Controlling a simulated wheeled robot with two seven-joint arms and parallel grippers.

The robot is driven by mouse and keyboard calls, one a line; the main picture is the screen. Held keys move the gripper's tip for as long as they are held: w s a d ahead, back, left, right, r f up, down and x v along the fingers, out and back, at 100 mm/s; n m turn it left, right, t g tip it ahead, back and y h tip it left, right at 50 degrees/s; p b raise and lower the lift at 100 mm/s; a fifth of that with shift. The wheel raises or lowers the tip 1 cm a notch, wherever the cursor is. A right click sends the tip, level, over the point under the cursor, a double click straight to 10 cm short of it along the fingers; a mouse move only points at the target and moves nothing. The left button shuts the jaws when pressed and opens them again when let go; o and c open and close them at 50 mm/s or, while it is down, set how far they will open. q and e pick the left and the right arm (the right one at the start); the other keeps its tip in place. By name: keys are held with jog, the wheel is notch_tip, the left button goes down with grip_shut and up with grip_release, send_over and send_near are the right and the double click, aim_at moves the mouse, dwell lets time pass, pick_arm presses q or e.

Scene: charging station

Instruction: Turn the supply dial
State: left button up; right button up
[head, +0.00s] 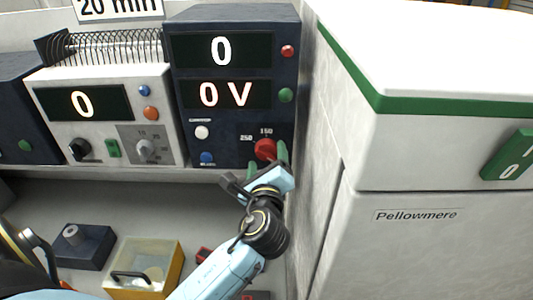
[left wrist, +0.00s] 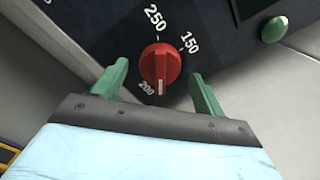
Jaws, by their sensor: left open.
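The red supply dial (head: 265,149) is on the lower right of a dark blue panel (head: 236,127) that reads 0 and 0 V. In the left wrist view the dial (left wrist: 160,66) has 250, 150 and 200 around it, and its white mark points down, close to the 200. My left gripper (head: 268,160) is in front of the dial, its green fingers open. In the left wrist view the gripper (left wrist: 159,76) has one fingertip on each side of the dial, with visible gaps. My right gripper is not in view.
A green button (head: 286,95) and a red button (head: 288,51) are above the dial. A white cabinet wall (head: 318,150) stands close on the right. A white instrument (head: 105,112) is on the left. A yellow box (head: 144,268) and a dark block (head: 83,247) lie below.

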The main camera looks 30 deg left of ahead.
pick_arm(q)
jog(key=shift+w+a, duration=0.35)
jog(key=shift+w, duration=0.2)
jog(key=c, duration=1)
jog(key=shift+o, duration=0.2)
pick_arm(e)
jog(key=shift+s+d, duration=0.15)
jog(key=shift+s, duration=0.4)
pick_arm(q)
jog(key=shift+n, duration=0.4)
jog(key=n+b, duration=0.1)
jog(key=n, duration=0.3)
jog(key=shift+n, duration=0.4)
jog(key=n+b, duration=0.2)
jog(key=n, duration=0.3)
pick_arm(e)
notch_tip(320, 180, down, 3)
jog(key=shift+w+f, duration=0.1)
pick_arm(q)
jog(key=shift+n, duration=0.3)
